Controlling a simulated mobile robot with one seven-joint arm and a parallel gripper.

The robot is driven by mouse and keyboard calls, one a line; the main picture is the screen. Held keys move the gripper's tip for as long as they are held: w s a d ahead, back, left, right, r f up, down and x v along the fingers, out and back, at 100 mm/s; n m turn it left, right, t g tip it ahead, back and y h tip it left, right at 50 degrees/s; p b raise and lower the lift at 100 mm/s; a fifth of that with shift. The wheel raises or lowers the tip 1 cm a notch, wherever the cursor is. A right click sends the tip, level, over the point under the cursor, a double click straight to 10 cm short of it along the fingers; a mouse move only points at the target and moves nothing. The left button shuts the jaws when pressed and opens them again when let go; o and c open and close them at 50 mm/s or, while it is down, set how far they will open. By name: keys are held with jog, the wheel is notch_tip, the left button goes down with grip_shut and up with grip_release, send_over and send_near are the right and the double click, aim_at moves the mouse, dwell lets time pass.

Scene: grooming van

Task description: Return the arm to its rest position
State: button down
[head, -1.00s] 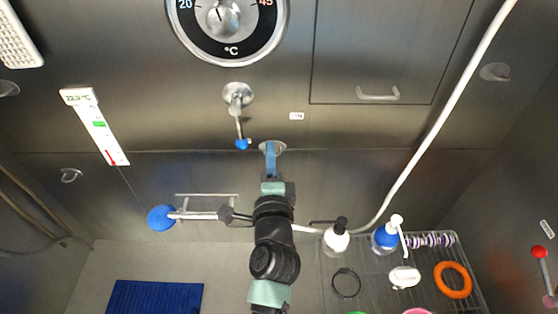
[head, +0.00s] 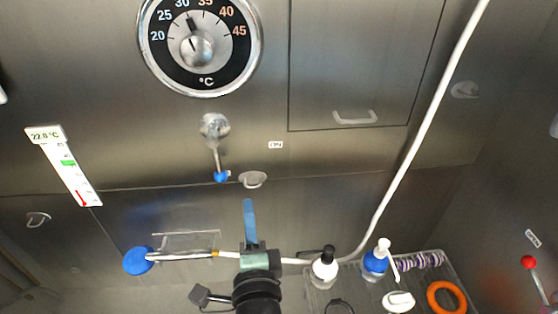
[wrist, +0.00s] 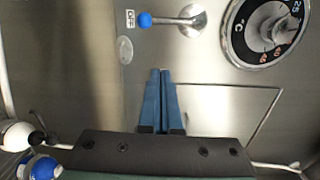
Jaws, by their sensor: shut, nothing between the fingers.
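My gripper (head: 249,219) is in the lower middle of the head view, in front of the metal wall, with its blue fingers pointing up. In the wrist view the two blue fingers (wrist: 160,100) lie side by side, shut, with nothing between them. The blue-tipped lever (head: 219,160) is on the wall above my gripper and apart from it. My arm (head: 258,290) comes up from the bottom edge and hides part of what lies behind it.
A temperature dial (head: 200,45) and a thermometer strip (head: 65,165) are on the wall. A white hose (head: 425,130) hangs at right. A blue round head (head: 138,260) on a bar is left of my gripper.

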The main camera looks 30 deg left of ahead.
jog(key=shift+a, duration=0.1)
jog(key=w+d+r+n+t+h, duration=0.1)
jog(key=w+d+r+n+t, duration=0.2)
jog(key=r, duration=0.5)
jog(key=w+d+r+n+t+h, duration=0.1)
jog(key=d+r+n+t, duration=0.1)
jog(key=d+r, duration=0.45)
jog(key=w+d+r+n+t+h, duration=0.1)
jog(key=d+r+n+t, duration=0.15)
jog(key=r, duration=0.75)
jog(key=s+d+r+n+t+h, duration=0.1)
jog(key=s+d+r+t+h, duration=0.1)
jog(key=r, duration=0.4)
jog(key=s+d+r+n+t+h, duration=0.1)
jog(key=s+d+r+t+h, duration=0.1)
jog(key=d+r, duration=0.4)
jog(key=s+d+r+n+t+h+b, duration=0.1)
jog(key=s+d+r+t+h, duration=0.1)
jog(key=s+d+r+h, duration=0.2)
notch_tip(320, 180, up, 3)
jog(key=shift+s+d+f+h, duration=0.1)
jog(key=shift+s+d+h, duration=0.2)
jog(key=shift+d, duration=0.15)
